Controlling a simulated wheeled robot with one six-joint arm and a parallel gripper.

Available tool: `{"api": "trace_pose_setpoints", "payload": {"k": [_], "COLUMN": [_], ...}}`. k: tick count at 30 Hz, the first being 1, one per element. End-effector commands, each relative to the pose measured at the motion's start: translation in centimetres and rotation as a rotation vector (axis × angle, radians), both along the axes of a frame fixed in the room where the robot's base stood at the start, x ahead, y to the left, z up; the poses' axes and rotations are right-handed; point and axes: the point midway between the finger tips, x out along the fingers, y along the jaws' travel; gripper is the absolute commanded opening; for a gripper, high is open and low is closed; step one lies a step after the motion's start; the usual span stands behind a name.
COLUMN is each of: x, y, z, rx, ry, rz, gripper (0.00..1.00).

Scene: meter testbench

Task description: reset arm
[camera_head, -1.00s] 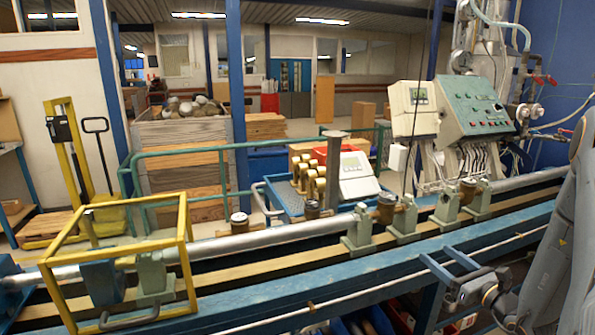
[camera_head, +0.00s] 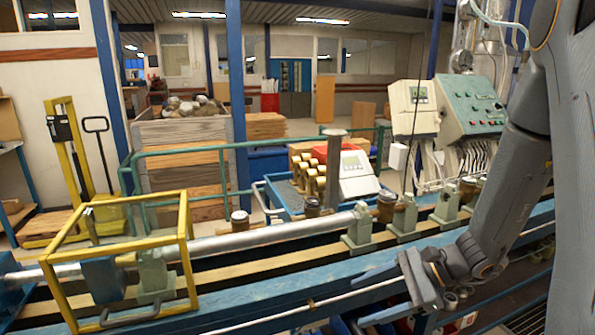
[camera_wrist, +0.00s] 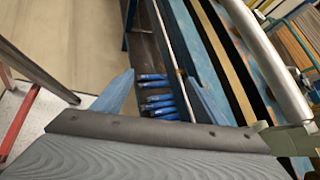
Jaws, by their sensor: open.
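My gripper (camera_head: 370,296) is at the lower right of the head view, in front of the long blue bench rail (camera_head: 330,265). Its two blue fingers point left and stand apart, with nothing between them. My arm comes down to it from the upper right. In the wrist view both fingers of my gripper (camera_wrist: 160,92) show, spread apart and empty. Several blue objects (camera_wrist: 158,98), too blurred to name, lie below and beyond the fingers.
A metal pipe (camera_head: 270,235) runs along the bench through green clamps (camera_head: 360,233). A yellow frame (camera_head: 187,240) stands at the left. A green control box (camera_head: 470,107) is behind my arm. Open floor (camera_wrist: 75,40) shows in the wrist view.

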Motion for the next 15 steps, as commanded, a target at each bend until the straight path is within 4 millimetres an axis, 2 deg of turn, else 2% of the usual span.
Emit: {"api": "trace_pose_setpoints", "payload": {"k": [1,3,7,10,15], "x": [-2.2,-5.0,-8.8,-10.1,-10.1], "y": [0.9,1.0,-0.1,-1.5,-3.1], "z": [0.2,0.0,0.0,0.5,2.0], "rx": [-0.090,-0.217,-0.451,-0.621,-0.843], "ry": [-0.023,-0.060,-0.169,-0.283,-0.485], "rz": [0.123,0.289,0.593,0.816,1.112], "gripper": [0.66,0.66,0.66,0.66,0.66]}}
